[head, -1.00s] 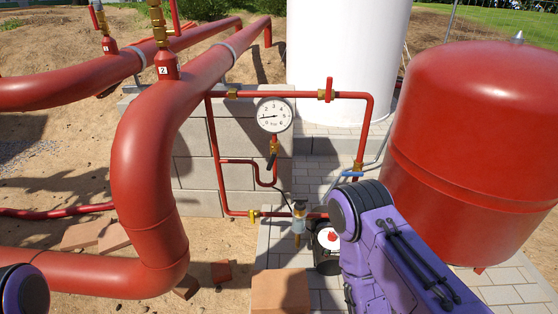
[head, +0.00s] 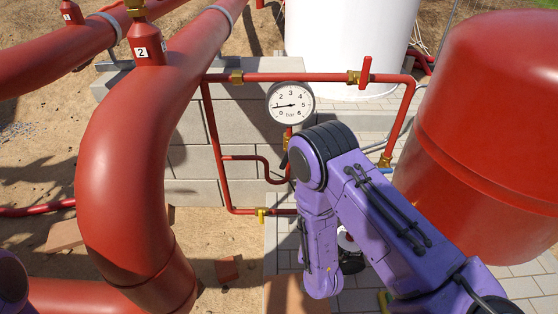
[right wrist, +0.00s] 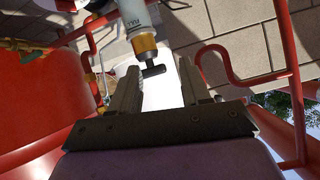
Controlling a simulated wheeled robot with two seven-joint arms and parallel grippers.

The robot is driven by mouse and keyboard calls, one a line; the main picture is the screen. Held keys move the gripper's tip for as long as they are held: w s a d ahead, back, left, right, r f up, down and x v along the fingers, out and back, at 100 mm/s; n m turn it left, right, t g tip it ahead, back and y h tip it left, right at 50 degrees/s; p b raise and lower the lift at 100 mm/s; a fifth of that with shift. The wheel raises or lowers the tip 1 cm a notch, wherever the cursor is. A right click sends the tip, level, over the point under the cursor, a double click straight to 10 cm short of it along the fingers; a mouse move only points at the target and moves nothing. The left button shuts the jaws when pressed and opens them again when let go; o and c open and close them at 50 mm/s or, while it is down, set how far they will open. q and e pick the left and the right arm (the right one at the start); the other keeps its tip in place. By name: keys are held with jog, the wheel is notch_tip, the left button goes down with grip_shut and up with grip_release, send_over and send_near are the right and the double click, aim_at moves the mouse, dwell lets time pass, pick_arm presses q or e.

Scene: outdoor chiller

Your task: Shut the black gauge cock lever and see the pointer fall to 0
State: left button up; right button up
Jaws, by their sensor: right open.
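The round white pressure gauge (head: 291,104) stands on the red pipe loop in the head view. Its pointer lies left, near 1. Just below it, the black gauge cock lever (head: 284,161) shows only as a dark sliver slanting down-left; my right arm hides most of the cock. My right gripper is hidden in the head view. In the right wrist view my right gripper (right wrist: 155,88) is open. A black T-handle (right wrist: 154,71) under a grey cylinder with a brass collar shows between its fingers, with no clear contact. My left gripper is out of view.
A thick red pipe (head: 140,170) bends down at the left. A large red tank (head: 490,150) stands at the right, a white tank (head: 345,40) behind. A red-handled valve (head: 365,71) sits on the loop's top pipe. A block wall (head: 190,150) backs the loop.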

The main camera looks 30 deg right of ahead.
aim_at(285, 167)
jog(key=w+a+r+m+t+h, duration=0.25)
jog(key=w+r+t, duration=0.35)
jog(key=w+r, duration=0.8)
jog(key=shift+n, duration=0.35)
jog(key=x, duration=0.3)
jog(key=f+x, duration=0.1)
jog(key=x, duration=0.2)
jog(key=f+x, duration=0.1)
jog(key=x, duration=0.3)
jog(key=shift+d+p, duration=0.3)
jog(key=shift+d, duration=0.05)
grip_shut()
